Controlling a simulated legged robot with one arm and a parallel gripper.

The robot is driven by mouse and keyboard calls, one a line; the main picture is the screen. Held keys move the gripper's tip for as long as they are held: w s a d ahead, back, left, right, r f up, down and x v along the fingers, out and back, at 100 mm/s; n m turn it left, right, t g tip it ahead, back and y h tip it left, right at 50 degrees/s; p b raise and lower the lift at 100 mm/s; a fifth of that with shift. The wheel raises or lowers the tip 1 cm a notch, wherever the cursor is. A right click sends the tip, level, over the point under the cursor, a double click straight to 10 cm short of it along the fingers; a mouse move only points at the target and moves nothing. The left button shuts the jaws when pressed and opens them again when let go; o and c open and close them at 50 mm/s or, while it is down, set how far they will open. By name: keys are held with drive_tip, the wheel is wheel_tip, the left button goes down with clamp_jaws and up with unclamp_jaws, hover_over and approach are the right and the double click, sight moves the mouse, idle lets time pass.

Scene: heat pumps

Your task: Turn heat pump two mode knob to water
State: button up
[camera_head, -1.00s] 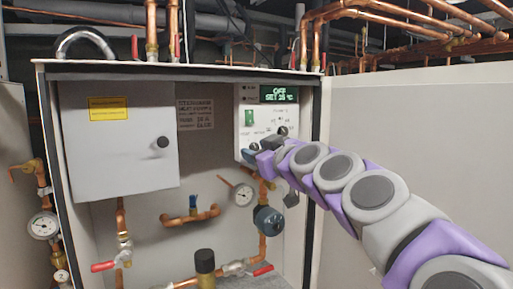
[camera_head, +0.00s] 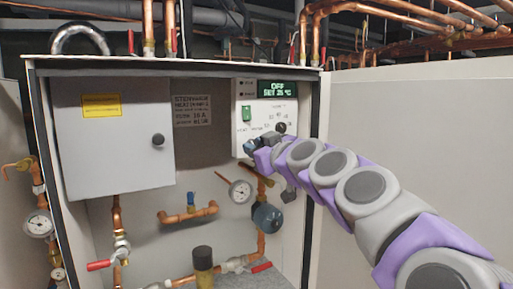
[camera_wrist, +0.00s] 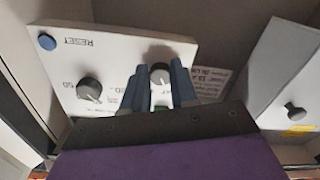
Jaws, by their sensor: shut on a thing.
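The white control panel (camera_head: 240,112) is at the right inside the open cabinet. Its dark display (camera_head: 278,89) reads "OFF" with a set temperature below. My gripper (camera_head: 249,148) is at the panel's lower left and covers the lower knob in the head view. In the wrist view the panel is upside down. There my gripper (camera_wrist: 159,83) has its two blue fingers on either side of a dark knob (camera_wrist: 160,71) with a white pointer, and is shut on it. The lettering near this knob is partly hidden. A second dark knob (camera_wrist: 89,90) is beside it, apart from the fingers.
A blue button (camera_wrist: 47,42) marked "RESET" shows in the wrist view. A grey box (camera_head: 112,140) hangs at the left. A gauge (camera_head: 240,192) and copper pipes (camera_head: 190,216) are below the panel.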

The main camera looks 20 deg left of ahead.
drive_tip(key=shift+m+b, duration=0.3)
drive_tip(key=shift+b, duration=0.15)
clamp_jaws()
drive_tip(key=m, duration=1.1)
drive_tip(key=shift+s+r, duration=0.1)
drive_tip(key=shift+r, duration=0.05)
drive_tip(key=shift+m, duration=0.3)
drive_tip(key=o, duration=0.8)
unclamp_jaws()
drive_tip(key=shift+d, duration=0.15)
drive_tip(key=shift+o, duration=0.6)
